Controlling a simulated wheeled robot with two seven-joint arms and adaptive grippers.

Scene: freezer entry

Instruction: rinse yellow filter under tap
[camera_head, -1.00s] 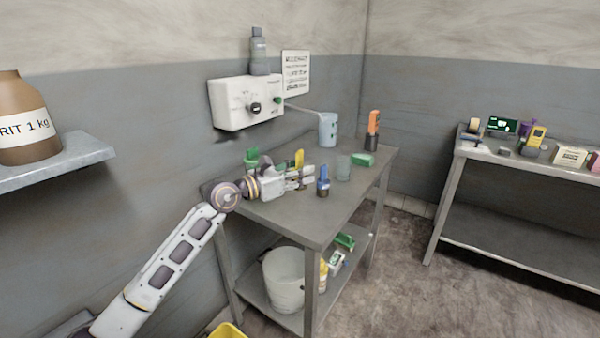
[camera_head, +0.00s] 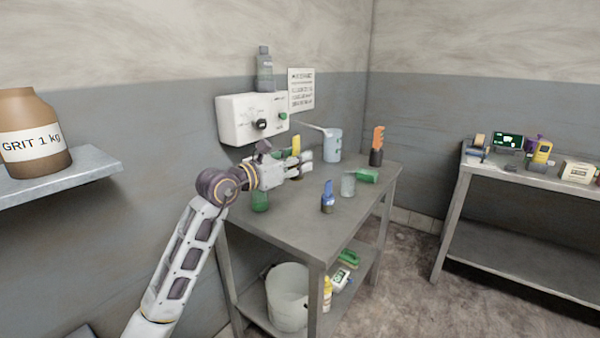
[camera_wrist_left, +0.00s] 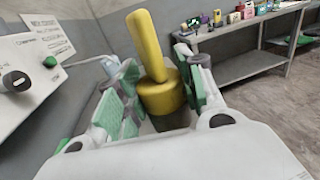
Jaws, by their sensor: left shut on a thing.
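The yellow filter (camera_head: 296,144) stands upright between the fingers of my left gripper (camera_head: 300,166), which is shut on it. In the left wrist view the yellow filter (camera_wrist_left: 158,92) sits between the green-padded fingers, with a darker part below it. The gripper appears to be above the grey table; the exact gap is hard to tell. The tap spout (camera_head: 308,126) runs from the white wall unit (camera_head: 238,122) toward a light blue jug (camera_head: 332,146), to the right of and behind the gripper. My right gripper is not in view.
On the table (camera_head: 300,232) stand a blue item (camera_head: 327,196), a clear cup (camera_head: 348,185), a green block (camera_head: 367,175) and an orange item (camera_head: 377,146). A green item (camera_head: 260,202) is beside my wrist. A bucket (camera_head: 287,295) is on the lower shelf.

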